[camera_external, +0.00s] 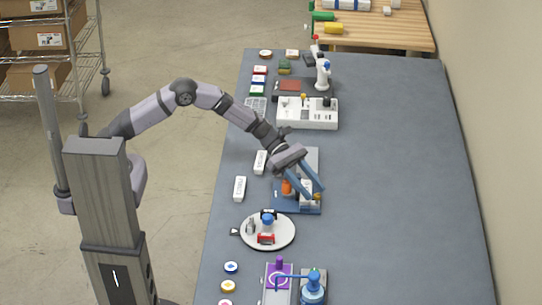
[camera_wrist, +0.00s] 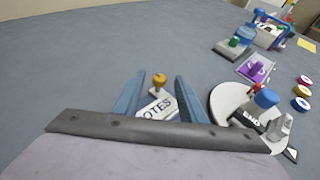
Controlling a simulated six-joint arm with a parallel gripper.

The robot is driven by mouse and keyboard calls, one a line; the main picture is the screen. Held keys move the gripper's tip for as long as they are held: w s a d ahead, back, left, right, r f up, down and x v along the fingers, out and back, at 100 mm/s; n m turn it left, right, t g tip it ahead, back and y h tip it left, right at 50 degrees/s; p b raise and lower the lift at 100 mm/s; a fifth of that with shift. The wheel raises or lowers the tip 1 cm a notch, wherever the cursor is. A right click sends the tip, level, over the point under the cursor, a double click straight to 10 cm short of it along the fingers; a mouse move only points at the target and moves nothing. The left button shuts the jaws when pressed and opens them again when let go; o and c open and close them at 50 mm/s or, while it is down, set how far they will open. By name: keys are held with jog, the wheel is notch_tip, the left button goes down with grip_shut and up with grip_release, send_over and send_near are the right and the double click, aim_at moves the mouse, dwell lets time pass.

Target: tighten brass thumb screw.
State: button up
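The brass thumb screw (camera_wrist: 158,79) shows in the wrist view as a round yellow-brown knob on a short stem. My gripper (camera_wrist: 160,86) is open, with one blue finger on each side of the screw. A gap shows between each finger and the knob, so I see no contact. In the external view my gripper (camera_external: 312,192) reaches down over a blue base plate (camera_external: 281,208). The knob is small there and partly hidden by the fingers.
A round white turntable (camera_external: 285,237) with small parts stands close by, toward the front. A white control box (camera_external: 307,118) stands farther back. The table's right side is clear.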

jog(key=shift+s+d, duration=0.1)
jog(key=shift+d, duration=0.05)
jog(key=shift+f, duration=0.1)
grip_shut()
jog(key=shift+d+m+g+y, duration=0.25)
jog(key=shift+m+g+y, duration=0.35)
jog(key=shift+m, duration=0.2)
jog(key=shift+w+d+m+g+y, duration=0.1)
jog(key=shift+w+m+g+y, duration=0.1)
jog(key=shift+m+g+y, duration=0.35)
jog(key=shift+y+b, duration=0.25)
jog(key=shift+b, duration=0.05)
